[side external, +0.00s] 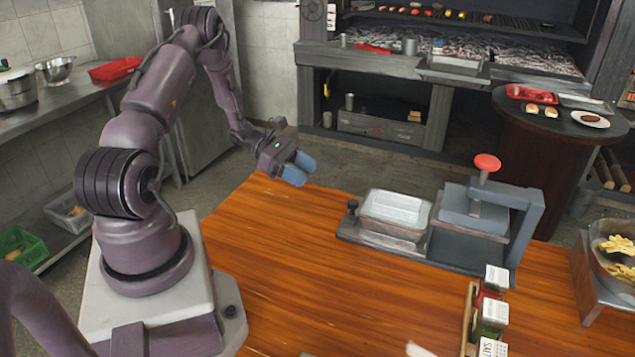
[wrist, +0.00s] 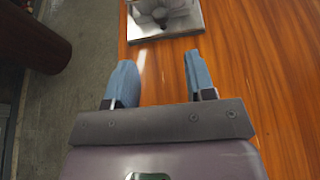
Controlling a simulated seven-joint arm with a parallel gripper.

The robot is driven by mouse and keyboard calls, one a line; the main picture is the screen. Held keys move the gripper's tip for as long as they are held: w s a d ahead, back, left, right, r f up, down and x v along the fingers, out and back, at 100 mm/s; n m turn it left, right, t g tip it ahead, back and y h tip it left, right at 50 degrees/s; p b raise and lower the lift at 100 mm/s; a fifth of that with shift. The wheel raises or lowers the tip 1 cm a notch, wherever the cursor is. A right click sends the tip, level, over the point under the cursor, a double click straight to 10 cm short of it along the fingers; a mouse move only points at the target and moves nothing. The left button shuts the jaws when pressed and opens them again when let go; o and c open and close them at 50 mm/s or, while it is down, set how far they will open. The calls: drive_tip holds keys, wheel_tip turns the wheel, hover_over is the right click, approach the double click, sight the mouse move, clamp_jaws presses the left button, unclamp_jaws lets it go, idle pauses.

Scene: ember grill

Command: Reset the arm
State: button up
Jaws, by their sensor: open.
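My arm stands on a pale base at the left of the wooden table (side external: 270,270). My gripper (side external: 300,168) is above the table's far edge, with blue fingertips. In the wrist view my gripper (wrist: 160,85) is open and empty, its two blue fingers apart. The table's bare wood (wrist: 250,50) and its left edge show beneath the fingers. Nothing touches the fingers.
A press (side external: 475,215) with a red knob and a clear container (side external: 395,212) stand at the table's right. Small boxes in a wooden holder (side external: 468,318) are nearer the front. The table's middle is clear. A grill (side external: 450,65) stands behind.

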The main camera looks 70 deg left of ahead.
drive_tip(key=s+d+m+g, duration=0.1)
drive_tip(key=s+d+f, duration=0.1)
drive_tip(key=shift+s+f+m+g, duration=0.2)
drive_tip(key=shift+s+m+g, duration=0.1)
drive_tip(key=shift+m+g, duration=0.1)
drive_tip(key=s+d+r+m+g+y, duration=0.1)
drive_tip(key=s+d+r+m+y, duration=0.3)
drive_tip(key=d+r+m, duration=0.7)
drive_tip(key=s+d+r+m+g+y, duration=0.1)
drive_tip(key=s+d+r+m+y, duration=0.4)
drive_tip(key=d+r+m, duration=0.7)
wheel_tip(320, 180, up, 5)
drive_tip(key=shift+s+r+m, duration=0.2)
drive_tip(key=shift+m, duration=0.8)
